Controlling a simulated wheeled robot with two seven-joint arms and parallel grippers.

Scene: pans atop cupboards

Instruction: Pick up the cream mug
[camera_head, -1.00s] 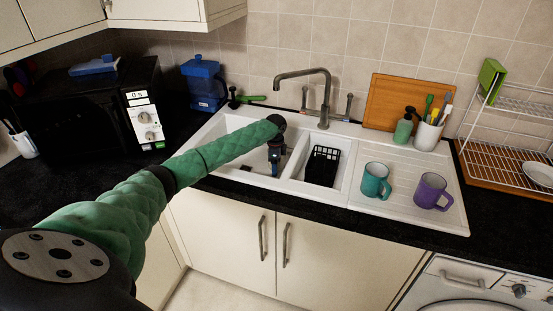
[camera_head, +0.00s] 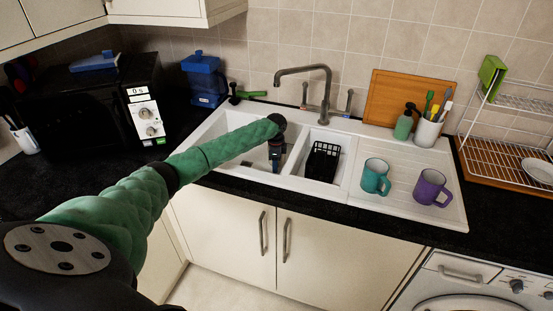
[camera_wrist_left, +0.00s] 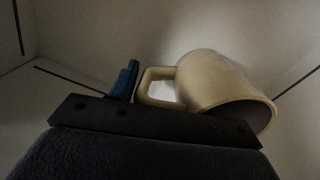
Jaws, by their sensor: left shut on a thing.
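The cream mug (camera_wrist_left: 215,85) shows in the left wrist view, inside the white sink. It lies tilted, with its open mouth toward the lower right and its handle (camera_wrist_left: 146,84) toward the left. My left gripper (camera_head: 275,163) reaches down into the left sink basin. In the left wrist view its blue fingertip (camera_wrist_left: 128,78) is right at the mug's handle, and the gripper is shut on the mug there. The dark gripper body hides the lower edge of the mug. I cannot make out the mug in the head view. My right gripper is not in view.
The white sink (camera_head: 348,177) has a divider beside a black basket (camera_head: 322,161) and a tap (camera_head: 322,95) behind. A teal mug (camera_head: 375,178) and a purple mug (camera_head: 431,188) stand on the drainer. A soap bottle (camera_head: 403,125) stands behind them.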

